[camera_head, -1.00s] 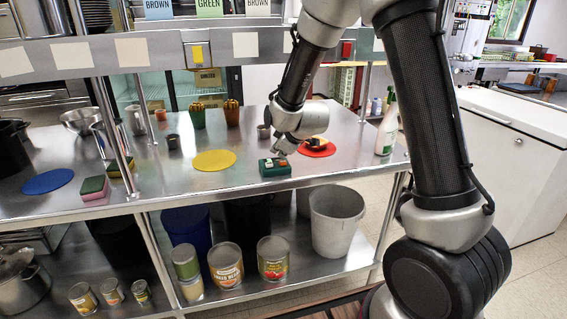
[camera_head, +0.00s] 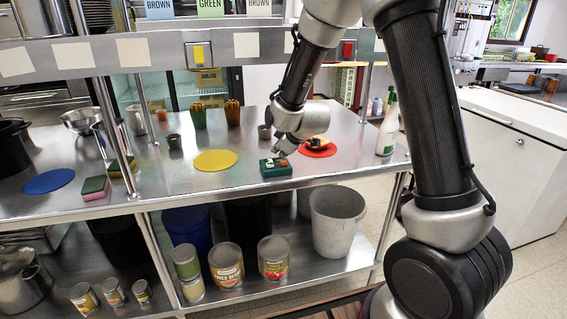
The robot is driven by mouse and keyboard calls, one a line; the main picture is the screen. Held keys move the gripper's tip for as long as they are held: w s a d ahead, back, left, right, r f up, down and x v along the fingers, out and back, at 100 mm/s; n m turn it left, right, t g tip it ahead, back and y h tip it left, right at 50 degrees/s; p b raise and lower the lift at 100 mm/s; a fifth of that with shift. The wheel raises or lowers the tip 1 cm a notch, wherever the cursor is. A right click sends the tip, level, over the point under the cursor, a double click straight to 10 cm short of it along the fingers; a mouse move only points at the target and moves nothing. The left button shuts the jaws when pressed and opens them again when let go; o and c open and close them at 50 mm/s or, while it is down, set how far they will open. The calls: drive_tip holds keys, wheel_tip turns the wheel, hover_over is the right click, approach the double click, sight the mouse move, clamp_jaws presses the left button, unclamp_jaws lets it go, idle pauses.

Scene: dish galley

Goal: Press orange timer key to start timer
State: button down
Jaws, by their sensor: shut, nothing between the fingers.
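The timer is a small dark green box (camera_head: 275,170) near the front edge of the steel counter, right of the yellow mat. Small pale and orange keys show on its top; the orange key (camera_head: 283,162) is on the right, close to my gripper. My gripper (camera_head: 277,154) is shut and empty, pointing down at the timer's top from behind. I cannot tell whether the fingertips touch a key.
A white spray bottle (camera_head: 388,130) stands at the right end. The shelf rail (camera_head: 130,53) runs above the counter.

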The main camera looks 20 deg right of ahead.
sight(282, 162)
drive_tip(key=shift+f, duration=0.45)
drive_tip(key=shift+f, duration=0.45)
idle(0.7)
drive_tip(key=shift+r, duration=0.9)
drive_tip(key=shift+r, duration=0.1)
drive_tip(key=shift+d+r, duration=0.15)
drive_tip(key=shift+r, duration=0.8)
drive_tip(key=shift+d+r, duration=0.1)
drive_tip(key=shift+r, duration=0.85)
drive_tip(key=shift+a+r, duration=0.3)
drive_tip(key=shift+r, duration=0.25)
